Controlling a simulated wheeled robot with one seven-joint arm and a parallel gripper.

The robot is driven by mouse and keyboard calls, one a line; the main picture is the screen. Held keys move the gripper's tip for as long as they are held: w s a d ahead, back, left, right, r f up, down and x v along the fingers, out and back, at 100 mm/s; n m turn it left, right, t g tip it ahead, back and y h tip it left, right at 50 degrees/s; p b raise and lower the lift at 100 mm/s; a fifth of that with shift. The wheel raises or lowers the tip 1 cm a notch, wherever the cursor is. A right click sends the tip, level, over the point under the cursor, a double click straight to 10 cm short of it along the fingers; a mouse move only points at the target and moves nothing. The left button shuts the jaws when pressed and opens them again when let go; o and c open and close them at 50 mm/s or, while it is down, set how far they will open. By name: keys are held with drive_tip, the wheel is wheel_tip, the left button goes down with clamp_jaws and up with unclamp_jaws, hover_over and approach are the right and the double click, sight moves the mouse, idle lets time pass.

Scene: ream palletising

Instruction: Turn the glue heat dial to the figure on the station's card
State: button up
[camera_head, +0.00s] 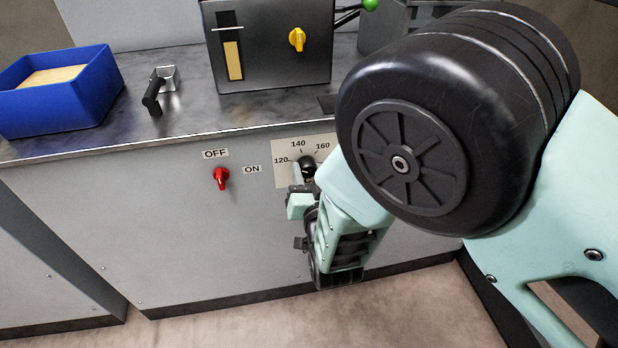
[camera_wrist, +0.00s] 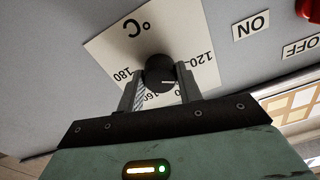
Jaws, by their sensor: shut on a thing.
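The glue heat dial is a round black knob (camera_head: 308,166) on a pale scale plate (camera_head: 284,150) on the grey cabinet front. In the head view the plate reads 120, 140 and 160. The wrist view shows the plate upside down, with 180 at left, 120 at right and 160 partly covered. My gripper (camera_head: 301,184) is shut on the knob (camera_wrist: 160,70), one finger each side, in the wrist view (camera_wrist: 159,88). A short white mark shows on the knob, toward the 120 side; its exact reading is unclear. I see no card with a readable figure.
Left of the dial is a red switch (camera_head: 221,178) between OFF and ON labels, pointing toward OFF. On the worktop (camera_head: 200,112) are a blue bin (camera_head: 70,98), a metal bracket with a black handle (camera_head: 154,93), and a dark box with a yellow knob (camera_head: 297,39).

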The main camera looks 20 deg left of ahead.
drive_tip(key=m+b, duration=0.3)
drive_tip(key=m, duration=0.2)
drive_tip(key=shift+f, duration=0.15)
drive_tip(key=shift+m+b, duration=1.15)
drive_tip(key=shift+m, duration=0.95)
drive_tip(key=o, duration=1)
drive_tip(key=p+v, duration=0.1)
drive_tip(key=v, duration=1.6)
drive_tip(key=shift+s, duration=0.25)
